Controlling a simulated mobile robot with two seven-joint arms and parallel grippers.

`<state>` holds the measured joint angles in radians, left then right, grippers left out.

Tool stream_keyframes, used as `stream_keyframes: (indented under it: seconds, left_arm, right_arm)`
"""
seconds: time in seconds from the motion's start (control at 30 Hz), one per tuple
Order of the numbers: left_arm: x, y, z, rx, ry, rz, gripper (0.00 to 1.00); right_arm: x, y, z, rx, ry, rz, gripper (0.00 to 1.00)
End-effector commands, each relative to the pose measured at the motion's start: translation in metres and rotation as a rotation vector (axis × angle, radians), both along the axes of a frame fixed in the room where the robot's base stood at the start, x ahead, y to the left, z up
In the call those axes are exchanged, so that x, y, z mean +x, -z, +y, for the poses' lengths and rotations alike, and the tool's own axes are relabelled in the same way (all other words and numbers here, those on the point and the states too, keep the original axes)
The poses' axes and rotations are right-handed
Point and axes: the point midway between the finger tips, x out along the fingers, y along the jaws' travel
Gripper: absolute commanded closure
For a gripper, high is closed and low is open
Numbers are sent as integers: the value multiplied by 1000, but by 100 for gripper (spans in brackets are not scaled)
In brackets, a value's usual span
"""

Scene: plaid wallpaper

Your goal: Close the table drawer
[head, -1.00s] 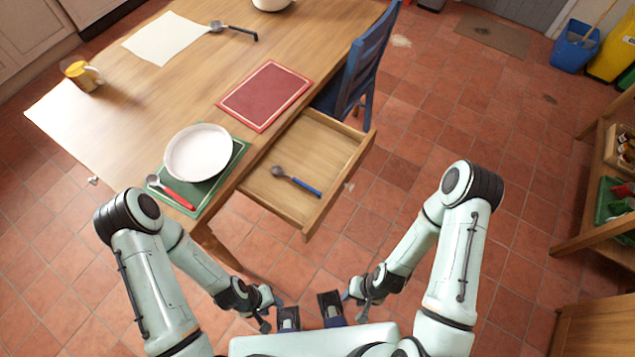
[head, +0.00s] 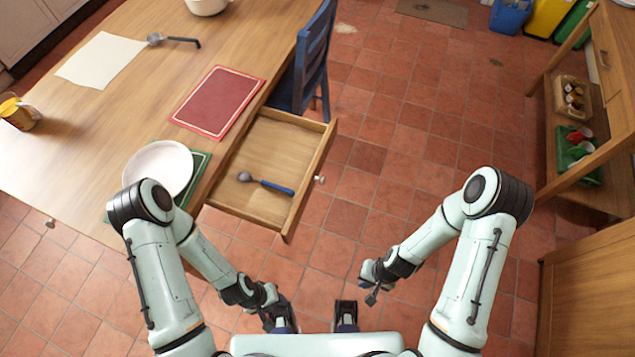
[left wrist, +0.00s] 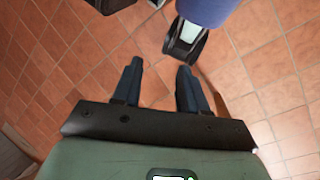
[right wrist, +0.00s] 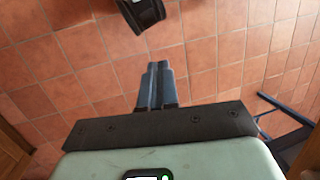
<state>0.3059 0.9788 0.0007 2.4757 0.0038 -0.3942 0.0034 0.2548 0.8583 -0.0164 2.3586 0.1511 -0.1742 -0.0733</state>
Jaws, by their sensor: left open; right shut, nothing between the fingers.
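The table drawer (head: 240,205) is pulled out from the wooden table (head: 120,95), in the middle of the head view. A spoon with a blue handle (head: 270,184) lies inside it. A small pale knob (head: 319,179) is on the drawer's front. My left gripper (head: 276,318) is open and empty, low in front of my base and apart from the drawer; its fingers show in the left wrist view (left wrist: 158,85). My right gripper (head: 371,294) is shut and empty, below and right of the drawer; its closed fingers show in the right wrist view (right wrist: 158,85).
A white plate (head: 160,168) on a green mat, a red mat (head: 217,101) and a yellow mug (head: 18,114) are on the table. A blue chair (head: 312,65) stands beyond the drawer. A wooden shelf (head: 560,75) is at right. Tiled floor between is clear.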

Motion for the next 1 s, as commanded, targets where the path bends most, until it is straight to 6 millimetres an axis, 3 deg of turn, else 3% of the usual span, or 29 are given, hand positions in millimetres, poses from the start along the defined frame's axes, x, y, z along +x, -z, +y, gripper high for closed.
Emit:
stream_keyframes:
  seconds: [0.03, 0.07, 0.17, 0.2, 0.3, 0.4, 0.5, 0.6, 0.77, 1.0]
  left_arm:
    - [-6, 25, 0, 1, -2, 1, 57]
    - [-7, 33, 0, 3, -3, -4, 57]
    - [-6, 59, 1, 7, -9, -18, 57]
    - [-5, 68, 1, 8, -9, -23, 57]
    - [-2, 87, 1, 9, -12, -36, 57]
    - [1, 99, 1, 11, -15, -46, 57]
    - [2, 104, 1, 12, -16, -51, 57]
    - [3, 104, 1, 12, -17, -54, 57]
    - [6, 107, 2, 15, -19, -61, 57]
    - [17, 117, 7, 29, -32, -91, 57]
  right_arm:
    - [32, 9, -9, -5, 22, -30, 100]
    - [51, 6, -11, 4, 39, -42, 100]
    - [117, -25, -10, 85, 84, -106, 100]
    - [141, -43, -6, 134, 96, -139, 100]
    - [188, -96, 6, 270, 105, -230, 100]
    - [216, -146, 18, 387, 91, -311, 100]
    - [227, -177, 24, 458, 77, -358, 100]
    - [231, -186, 30, 484, 69, -371, 100]
    - [236, -172, 44, 485, 67, -368, 100]
    - [249, -135, 80, 484, 66, -365, 100]
